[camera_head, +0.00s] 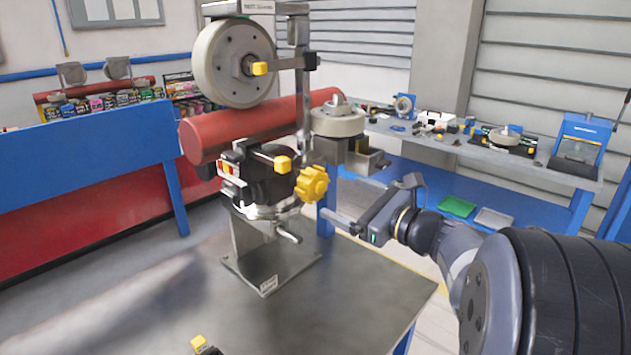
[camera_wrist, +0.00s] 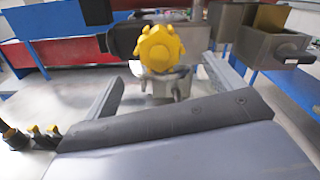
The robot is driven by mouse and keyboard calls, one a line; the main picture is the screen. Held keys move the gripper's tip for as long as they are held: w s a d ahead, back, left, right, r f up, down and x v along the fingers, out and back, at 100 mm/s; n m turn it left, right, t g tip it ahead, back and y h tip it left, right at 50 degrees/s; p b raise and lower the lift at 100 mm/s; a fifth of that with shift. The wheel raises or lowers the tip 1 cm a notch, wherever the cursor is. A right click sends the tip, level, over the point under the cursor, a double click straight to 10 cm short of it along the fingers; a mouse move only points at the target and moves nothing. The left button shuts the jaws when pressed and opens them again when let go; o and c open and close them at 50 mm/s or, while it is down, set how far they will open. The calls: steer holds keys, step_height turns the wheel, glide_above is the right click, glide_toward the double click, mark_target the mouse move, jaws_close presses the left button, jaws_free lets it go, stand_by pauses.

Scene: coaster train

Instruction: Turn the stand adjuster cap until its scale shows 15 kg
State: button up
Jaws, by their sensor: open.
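A yellow lobed knob (camera_head: 312,184), which looks like the adjuster cap, sits on the right side of the stand (camera_head: 270,265) on the table. It also shows in the wrist view (camera_wrist: 159,47), facing me near the top middle. No scale reading can be made out in either view. My gripper (camera_head: 352,204) is open and empty, to the right of the knob and apart from it. In the wrist view its two fingers (camera_wrist: 163,80) are spread wide, with the knob beyond and between them.
A red cylinder (camera_head: 245,128) and a large grey wheel (camera_head: 232,62) are above the knob. A yellow-tipped lever (camera_head: 283,163) is close to its left. A grey box (camera_wrist: 268,45) is at the right in the wrist view. The front tabletop (camera_head: 340,300) is mostly clear.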

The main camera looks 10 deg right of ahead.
mark_target(319, 189)
steer(key=p+x, duration=0.2)
steer(key=x, duration=0.7)
steer(key=shift+w+a, duration=0.15)
steer(key=c, duration=1)
steer(key=shift+f, duration=0.1)
steer(key=shift+f+b, duration=0.1)
steer(key=shift+b, duration=0.35)
